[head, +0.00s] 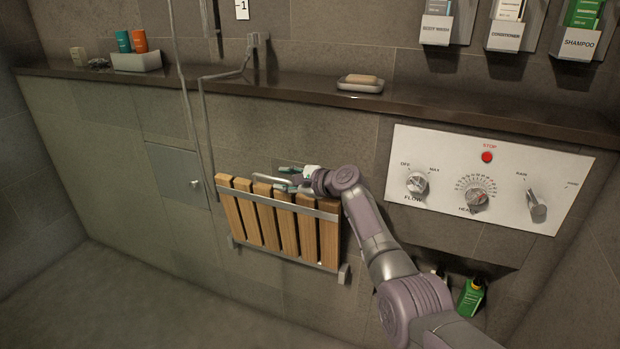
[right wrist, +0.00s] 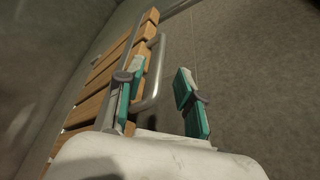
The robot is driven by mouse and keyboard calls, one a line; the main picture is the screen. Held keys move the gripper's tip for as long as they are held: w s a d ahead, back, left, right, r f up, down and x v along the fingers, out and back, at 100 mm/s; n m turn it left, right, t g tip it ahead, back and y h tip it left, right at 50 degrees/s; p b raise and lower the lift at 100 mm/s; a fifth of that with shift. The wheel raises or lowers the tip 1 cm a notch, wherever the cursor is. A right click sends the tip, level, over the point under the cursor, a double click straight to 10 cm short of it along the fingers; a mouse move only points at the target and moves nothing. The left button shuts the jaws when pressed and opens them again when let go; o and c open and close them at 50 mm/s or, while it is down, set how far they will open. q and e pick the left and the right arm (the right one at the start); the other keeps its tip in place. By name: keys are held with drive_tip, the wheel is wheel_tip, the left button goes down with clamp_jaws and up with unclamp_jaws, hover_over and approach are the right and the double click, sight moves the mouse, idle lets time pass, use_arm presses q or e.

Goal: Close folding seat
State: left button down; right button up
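The folding seat (head: 288,235) has wooden slats and grey metal rails. In the head view it stands nearly upright, close against the tiled wall. A bent metal handle (head: 262,176) shows at its top edge. My right gripper (head: 288,178) is at this top edge, beside the handle. In the right wrist view my right gripper (right wrist: 160,98) is open, its teal fingers apart. One finger overlaps the seat's edge (right wrist: 110,75) in the picture, and the handle (right wrist: 155,75) shows between the fingers; contact cannot be told. My left gripper is not in view.
A shower control panel (head: 485,180) is on the wall to the right. A dark ledge (head: 300,90) above the seat holds a soap dish (head: 360,86). A green bottle (head: 471,296) sits in a niche below the panel. The floor at left is clear.

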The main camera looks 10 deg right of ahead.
drive_tip(key=v, duration=0.9)
drive_tip(key=shift+a, duration=0.15)
